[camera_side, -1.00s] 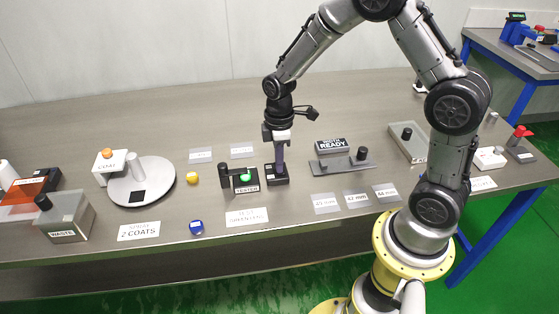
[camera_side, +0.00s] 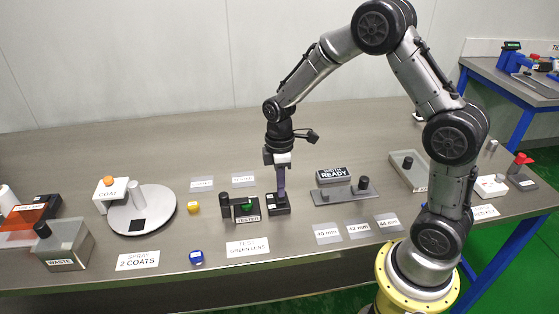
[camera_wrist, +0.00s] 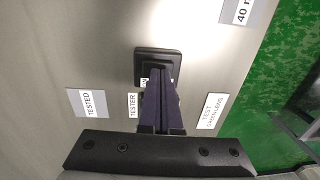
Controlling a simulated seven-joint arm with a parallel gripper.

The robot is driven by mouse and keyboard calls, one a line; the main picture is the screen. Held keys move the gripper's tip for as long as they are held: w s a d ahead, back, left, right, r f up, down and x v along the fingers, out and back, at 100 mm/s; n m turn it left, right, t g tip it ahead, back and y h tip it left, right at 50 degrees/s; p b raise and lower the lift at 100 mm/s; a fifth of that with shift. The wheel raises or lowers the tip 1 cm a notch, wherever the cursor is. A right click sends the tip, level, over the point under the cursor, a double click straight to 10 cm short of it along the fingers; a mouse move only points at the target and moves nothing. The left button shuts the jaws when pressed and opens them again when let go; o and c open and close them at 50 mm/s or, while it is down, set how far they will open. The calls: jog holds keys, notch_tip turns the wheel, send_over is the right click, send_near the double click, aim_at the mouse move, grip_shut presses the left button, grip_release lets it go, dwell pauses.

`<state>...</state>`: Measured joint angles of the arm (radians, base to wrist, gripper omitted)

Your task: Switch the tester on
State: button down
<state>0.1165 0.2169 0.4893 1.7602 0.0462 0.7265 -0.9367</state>
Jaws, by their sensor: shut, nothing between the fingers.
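The tester (camera_side: 243,208) is a small dark unit with a black post at its left, a dim green lens and a TESTER label on its front. A low black box (camera_side: 279,205) stands just to its right. My gripper (camera_side: 281,196) points straight down with its fingers shut and empty, their tips at the top of this box. In the wrist view the fingertips (camera_wrist: 160,74) overlap the raised middle of the black box (camera_wrist: 157,53) and hide part of it. I cannot tell whether they press on it. The TESTER label (camera_wrist: 133,105) also shows there.
A yellow piece (camera_side: 193,208) and a blue piece (camera_side: 197,257) lie left of the tester. A white turntable (camera_side: 160,215) stands further left, with a WASTE box (camera_side: 68,248). The TEST GREEN LENS card (camera_side: 247,246) lies in front.

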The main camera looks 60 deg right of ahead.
notch_tip(320, 180, up, 13)
jog(key=shift+w+d, duration=0.15)
jog(key=shift+w, duration=0.25)
